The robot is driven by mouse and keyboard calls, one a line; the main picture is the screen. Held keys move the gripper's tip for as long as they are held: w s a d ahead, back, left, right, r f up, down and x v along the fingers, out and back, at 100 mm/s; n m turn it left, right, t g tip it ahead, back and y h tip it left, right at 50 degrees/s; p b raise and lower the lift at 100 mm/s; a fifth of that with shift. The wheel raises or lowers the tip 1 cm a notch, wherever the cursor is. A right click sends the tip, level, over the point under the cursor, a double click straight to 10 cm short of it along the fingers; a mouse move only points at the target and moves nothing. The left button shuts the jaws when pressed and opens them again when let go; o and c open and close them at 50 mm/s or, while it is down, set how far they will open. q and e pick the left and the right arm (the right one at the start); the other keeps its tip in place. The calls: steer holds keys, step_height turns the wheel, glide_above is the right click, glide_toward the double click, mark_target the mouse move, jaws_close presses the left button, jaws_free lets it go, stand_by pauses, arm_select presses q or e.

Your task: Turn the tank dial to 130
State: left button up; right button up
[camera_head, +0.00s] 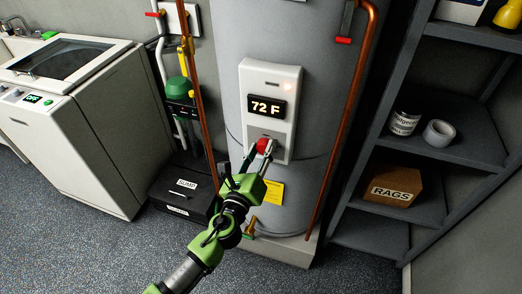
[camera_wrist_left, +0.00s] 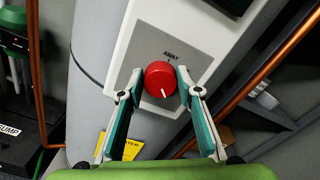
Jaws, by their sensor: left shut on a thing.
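The grey water tank (camera_head: 230,60) stands in the middle of the head view with a white control panel (camera_head: 285,80) on its front. The panel's display (camera_head: 267,107) reads "72 F". Below it is a red round dial (camera_head: 264,146), also in the left wrist view (camera_wrist_left: 160,79). Its white mark points to the lower right there, and the word "AWAY" (camera_wrist_left: 171,55) is printed above it. My left gripper (camera_head: 257,151) is shut on the dial, with one finger on each side of it in the left wrist view (camera_wrist_left: 161,84). My right gripper is not in view.
Copper pipes (camera_head: 349,110) run up both sides of the tank. A shelf unit (camera_head: 455,150) with a rags box (camera_head: 392,187) stands to the right. A white washer (camera_head: 85,120) and a black sump box (camera_head: 183,188) are to the left. Clear floor (camera_head: 110,250) lies in front.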

arm_select(q)
steer(key=o, duration=1.1)
steer(key=v, duration=1.2)
